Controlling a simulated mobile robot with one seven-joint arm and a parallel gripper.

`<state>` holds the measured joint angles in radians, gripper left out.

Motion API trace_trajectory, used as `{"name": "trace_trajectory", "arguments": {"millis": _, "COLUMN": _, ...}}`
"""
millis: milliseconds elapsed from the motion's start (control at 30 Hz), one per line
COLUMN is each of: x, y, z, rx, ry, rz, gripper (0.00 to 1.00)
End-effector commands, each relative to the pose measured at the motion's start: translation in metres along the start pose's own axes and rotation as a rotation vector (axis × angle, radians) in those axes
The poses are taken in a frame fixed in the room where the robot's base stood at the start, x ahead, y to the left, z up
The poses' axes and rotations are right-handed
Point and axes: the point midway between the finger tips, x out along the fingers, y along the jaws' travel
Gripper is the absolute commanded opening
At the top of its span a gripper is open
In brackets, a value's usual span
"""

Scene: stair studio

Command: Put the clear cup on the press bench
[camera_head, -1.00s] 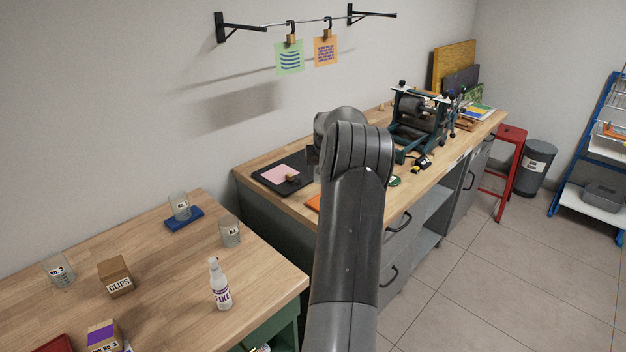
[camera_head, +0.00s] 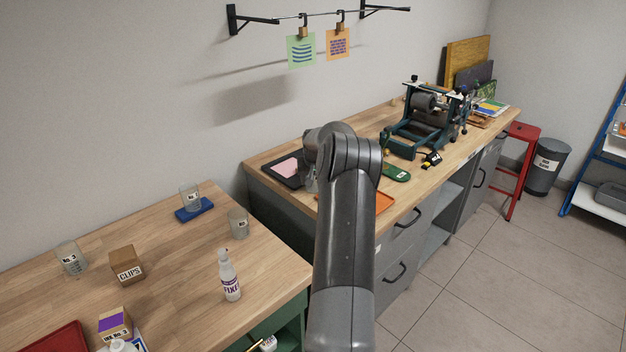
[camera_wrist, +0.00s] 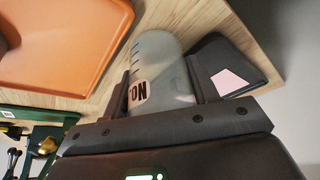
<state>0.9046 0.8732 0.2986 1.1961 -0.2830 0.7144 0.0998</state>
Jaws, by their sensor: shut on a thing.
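The clear cup (camera_wrist: 168,72), with dark marks and a "NO." label, is between the fingers of my gripper (camera_wrist: 160,88) in the wrist view. My gripper is shut on it; the number on the label is not readable. The press bench (camera_head: 415,190) has a wooden top and stands along the wall. The cup is over the bench's left part, between an orange tray (camera_wrist: 55,40) and a black board (camera_wrist: 225,65). I cannot tell whether its base touches the wood. In the head view my arm hides most of the gripper.
The bench also bears a roller press (camera_head: 425,115) and a green item (camera_head: 396,173). The nearer left table holds other clear cups (camera_head: 239,224), a clips box (camera_head: 126,266) and a spray bottle (camera_head: 229,277). Bare wood shows between the tray and board.

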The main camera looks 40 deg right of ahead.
Motion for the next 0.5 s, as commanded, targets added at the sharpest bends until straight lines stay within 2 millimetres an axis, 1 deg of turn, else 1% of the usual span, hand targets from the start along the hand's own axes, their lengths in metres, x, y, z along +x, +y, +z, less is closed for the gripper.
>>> {"name": "trace_trajectory", "arguments": {"millis": 133, "x": 0.0030, "y": -0.0001, "z": 0.0015, "rx": 0.000, "ry": -0.001, "rz": 0.000, "gripper": 0.32}}
{"name": "trace_trajectory", "arguments": {"millis": 167, "x": 0.0028, "y": 0.0000, "z": 0.0014, "rx": 0.000, "ry": -0.001, "rz": 0.000, "gripper": 0.56}}
{"name": "trace_trajectory", "arguments": {"millis": 400, "x": 0.0026, "y": 0.0000, "z": 0.0013, "rx": 0.000, "ry": -0.001, "rz": 0.000, "gripper": 0.75}}
{"name": "trace_trajectory", "arguments": {"millis": 500, "x": 0.0025, "y": 0.0000, "z": 0.0012, "rx": 0.000, "ry": -0.001, "rz": 0.000, "gripper": 0.76}}
